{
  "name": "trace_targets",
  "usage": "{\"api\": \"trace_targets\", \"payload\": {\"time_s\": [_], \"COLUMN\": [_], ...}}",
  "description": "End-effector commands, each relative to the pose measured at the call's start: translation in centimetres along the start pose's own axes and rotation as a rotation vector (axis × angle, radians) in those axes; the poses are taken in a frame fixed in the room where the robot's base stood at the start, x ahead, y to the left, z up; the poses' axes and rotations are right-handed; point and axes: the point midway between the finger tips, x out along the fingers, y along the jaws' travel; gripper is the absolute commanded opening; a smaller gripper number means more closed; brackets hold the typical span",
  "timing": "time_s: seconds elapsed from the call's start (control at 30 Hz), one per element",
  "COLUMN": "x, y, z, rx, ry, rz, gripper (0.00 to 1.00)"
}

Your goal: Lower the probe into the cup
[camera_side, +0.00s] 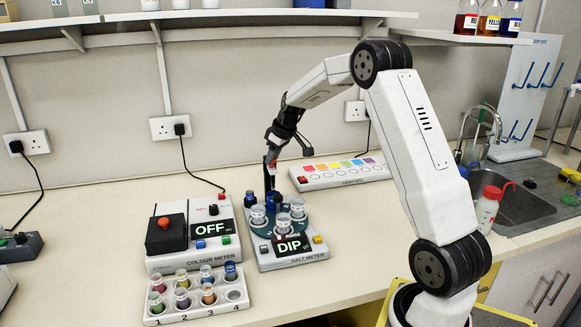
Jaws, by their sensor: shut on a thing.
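The salt meter (290,258) stands in the middle of the bench, its display reading "DIP". Several small cups stand on its round dark-green top, among them a front cup (281,222), a left cup (258,214) and a right cup (297,208). My gripper (270,172) points down over the back of this top and is shut on a slim dark thing, which I take to be the probe. Its lower end is by a dark blue piece (273,201). I cannot tell whether the tip is inside a cup or only above or behind one.
The colour meter (190,262), reading "OFF", stands close on the left. A white rack (197,308) with several coloured vials lies in front of it. A lamp box (338,174) is behind right. A bottle (487,208) stands by the sink (530,190).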

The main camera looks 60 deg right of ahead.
Motion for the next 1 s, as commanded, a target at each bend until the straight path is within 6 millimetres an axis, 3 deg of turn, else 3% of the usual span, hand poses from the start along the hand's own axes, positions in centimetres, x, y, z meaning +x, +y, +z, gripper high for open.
{"api": "trace_targets", "payload": {"time_s": [0.17, 0.4, 0.73, 0.77, 0.87, 1.0], "x": [1.2, 4.8, 5.4, 5.4, 5.4, 5.3], "y": [-0.1, 0.0, 0.0, 0.0, 0.0, 0.0], "z": [0.6, 2.0, 2.3, 2.3, 2.4, 2.3], "rx": [0.001, 0.001, 0.001, 0.001, 0.001, 0.001], "ry": [-0.003, -0.003, -0.004, -0.004, -0.004, -0.002], "rz": [-0.003, -0.003, -0.002, -0.002, -0.002, -0.001], "gripper": [0.0, 0.0, 0.0, 0.41, 0.73, 0.74]}}
